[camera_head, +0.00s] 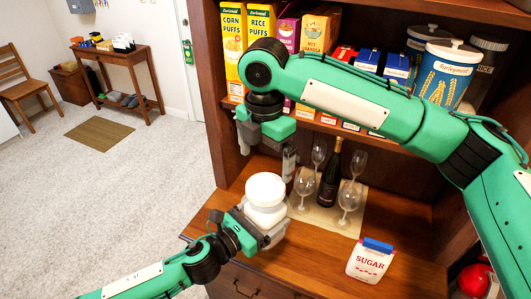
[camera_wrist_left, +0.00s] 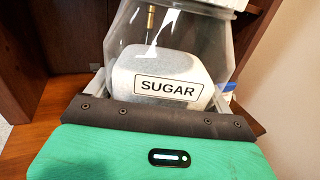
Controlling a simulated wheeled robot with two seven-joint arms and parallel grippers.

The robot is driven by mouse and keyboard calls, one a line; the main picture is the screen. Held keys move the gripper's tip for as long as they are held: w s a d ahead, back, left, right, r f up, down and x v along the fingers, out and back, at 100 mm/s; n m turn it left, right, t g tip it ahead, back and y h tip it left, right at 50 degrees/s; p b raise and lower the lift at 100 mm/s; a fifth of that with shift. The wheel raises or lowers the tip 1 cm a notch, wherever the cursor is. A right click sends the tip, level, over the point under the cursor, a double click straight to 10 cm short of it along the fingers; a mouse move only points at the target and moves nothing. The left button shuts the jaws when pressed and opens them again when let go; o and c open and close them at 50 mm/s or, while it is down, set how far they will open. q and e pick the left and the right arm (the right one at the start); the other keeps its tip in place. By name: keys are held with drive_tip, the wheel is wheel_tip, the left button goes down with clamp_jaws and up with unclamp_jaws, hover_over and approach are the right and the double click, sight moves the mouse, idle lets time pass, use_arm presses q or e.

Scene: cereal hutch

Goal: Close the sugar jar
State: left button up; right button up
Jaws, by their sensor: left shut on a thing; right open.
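The sugar jar (camera_head: 266,214) stands at the front left of the wooden counter. In the left wrist view the sugar jar (camera_wrist_left: 218,62) is clear glass with a SUGAR label and white sugar inside. A round white lid (camera_head: 265,187) shows on top of it; whether it is seated fully I cannot tell. The lid's white edge (camera_wrist_left: 205,4) is cut off at the top of the wrist view. My left gripper (camera_head: 262,232) is shut on the jar body from the front left. My right gripper (camera_head: 266,153) is open and empty above the lid, fingers pointing down.
Wine glasses (camera_head: 348,198) and a dark bottle (camera_head: 329,182) stand on a mat behind and right of the jar. A SUGAR bag (camera_head: 369,262) stands at the front right. Cereal boxes (camera_head: 261,40) and a canister (camera_head: 446,78) fill the shelf above, behind my right arm.

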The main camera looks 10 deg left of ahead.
sight(266, 186)
drive_tip(key=n, duration=0.4)
drive_tip(key=shift+r+n, duration=0.15)
drive_tip(key=shift+n, duration=0.15)
drive_tip(key=n, duration=0.3)
drive_tip(key=shift+r+n, duration=0.1)
drive_tip(key=shift+n, duration=0.3)
drive_tip(key=shift+f, duration=4)
